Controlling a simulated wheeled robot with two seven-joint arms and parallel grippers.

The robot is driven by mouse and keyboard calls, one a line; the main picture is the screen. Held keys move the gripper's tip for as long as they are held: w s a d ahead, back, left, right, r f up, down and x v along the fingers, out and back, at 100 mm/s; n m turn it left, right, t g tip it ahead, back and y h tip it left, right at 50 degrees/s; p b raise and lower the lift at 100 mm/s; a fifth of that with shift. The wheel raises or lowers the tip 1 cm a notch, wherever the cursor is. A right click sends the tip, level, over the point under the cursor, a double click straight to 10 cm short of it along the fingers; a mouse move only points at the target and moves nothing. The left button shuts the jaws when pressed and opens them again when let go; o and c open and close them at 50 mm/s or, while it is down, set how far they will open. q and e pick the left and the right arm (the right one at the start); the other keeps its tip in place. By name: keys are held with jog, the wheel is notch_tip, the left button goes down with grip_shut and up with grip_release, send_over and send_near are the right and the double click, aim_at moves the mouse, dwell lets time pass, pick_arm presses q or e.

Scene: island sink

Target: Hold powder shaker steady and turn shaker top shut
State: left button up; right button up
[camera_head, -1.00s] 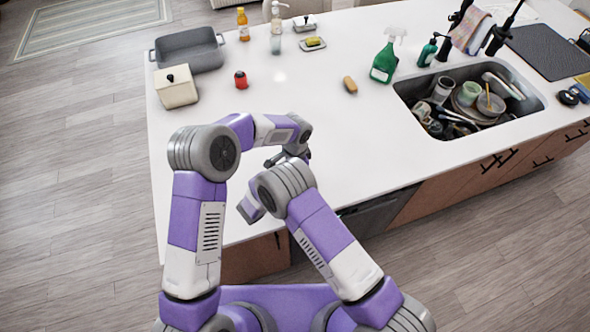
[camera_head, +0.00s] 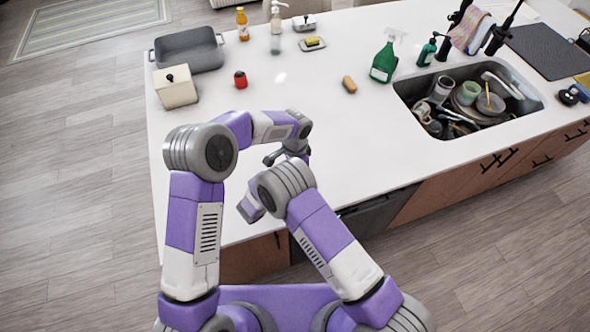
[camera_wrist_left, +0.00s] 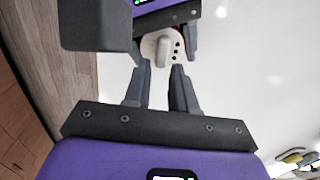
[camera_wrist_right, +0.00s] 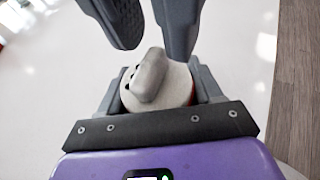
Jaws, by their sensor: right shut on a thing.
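The powder shaker (camera_wrist_right: 174,88) shows a round whitish top with a raised grey knob (camera_wrist_right: 149,75) and small dark holes. It also shows in the left wrist view (camera_wrist_left: 150,48), with a little red at its rim. My right gripper (camera_wrist_right: 160,82) is shut on the shaker, one finger at each side. My left gripper (camera_wrist_left: 161,67) is open and empty, its fingertips pointing at the shaker top with a gap to the knob. In the right wrist view the left fingers (camera_wrist_right: 148,32) reach in from above, close to the knob. In the head view my arms hide the shaker.
The white counter (camera_head: 310,110) is clear around my arms. A green spray bottle (camera_head: 384,64) stands near the dish-filled sink (camera_head: 405,97).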

pick_arm(q)
notch_tip(320, 180, up, 11)
jog(key=shift+f, duration=0.2)
dwell(0.3)
pick_arm(e)
jog(key=o, duration=1.2)
